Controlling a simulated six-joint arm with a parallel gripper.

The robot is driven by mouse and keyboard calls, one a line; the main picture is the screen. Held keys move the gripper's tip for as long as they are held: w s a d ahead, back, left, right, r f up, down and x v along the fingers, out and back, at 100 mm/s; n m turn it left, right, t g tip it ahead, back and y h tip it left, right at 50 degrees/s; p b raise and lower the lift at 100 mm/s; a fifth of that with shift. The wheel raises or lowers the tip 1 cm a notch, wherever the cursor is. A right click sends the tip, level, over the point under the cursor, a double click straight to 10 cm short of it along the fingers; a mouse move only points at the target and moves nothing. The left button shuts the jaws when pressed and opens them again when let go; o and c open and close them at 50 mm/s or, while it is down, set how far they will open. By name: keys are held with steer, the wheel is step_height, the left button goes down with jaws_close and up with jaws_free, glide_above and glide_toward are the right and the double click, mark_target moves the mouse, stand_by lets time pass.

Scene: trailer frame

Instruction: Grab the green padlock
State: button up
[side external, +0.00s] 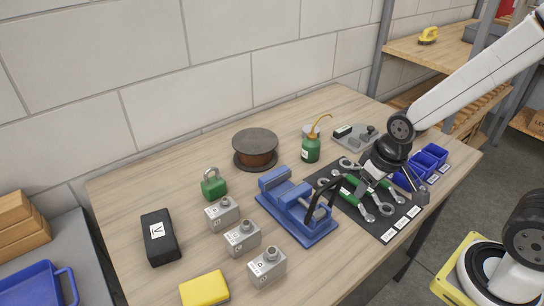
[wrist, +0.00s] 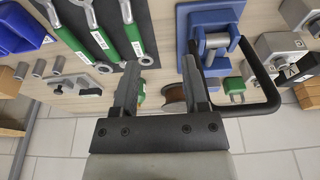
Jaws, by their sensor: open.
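The green padlock (side external: 213,187) stands on the wooden table left of the blue vise in the side view, its grey shackle up. In the wrist view the padlock (wrist: 234,88) shows small, beyond the right finger and close to the vise's black handle. My gripper (side external: 385,178) is over the right part of the table, above the dark tool mat, well away from the padlock. In the wrist view my gripper (wrist: 158,68) is open, with nothing held between its fingers.
The blue vise (side external: 292,208) with its raised black handle stands between my gripper and the padlock. Grey metal blocks (side external: 243,238), a black case (side external: 160,238) and a yellow block (side external: 204,290) are near the padlock. A spool (side external: 255,148) and green oil can (side external: 311,150) stand behind.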

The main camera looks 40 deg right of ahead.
mark_target(217, 170)
steer(key=shift+w+v, duration=0.55)
steer(key=shift+v, duration=1.8)
steer(key=w+d+r+n+t, duration=0.1)
steer(key=w+r+t, duration=0.2)
steer(key=w, duration=0.6)
steer(key=w+r+n+t, duration=0.1)
steer(key=w+r+t, duration=0.15)
steer(key=w, duration=0.75)
steer(key=w+a+r+n+t+y, duration=0.2)
steer(key=w+a+n+t+y, duration=0.3)
steer(key=w, duration=0.7)
steer(key=w+a+f+n+g+y, duration=0.1)
steer(key=a+f+n+g+y, duration=0.3)
steer(key=a+n+g+y, duration=0.3)
step_height(217, 170, down, 13)
steer(key=s+a+n+g+y, duration=0.1)
steer(key=s+n+g, duration=0.1)
steer(key=g, duration=0.2)
steer(key=shift+t, duration=0.35)
steer(key=shift+x, duration=4)
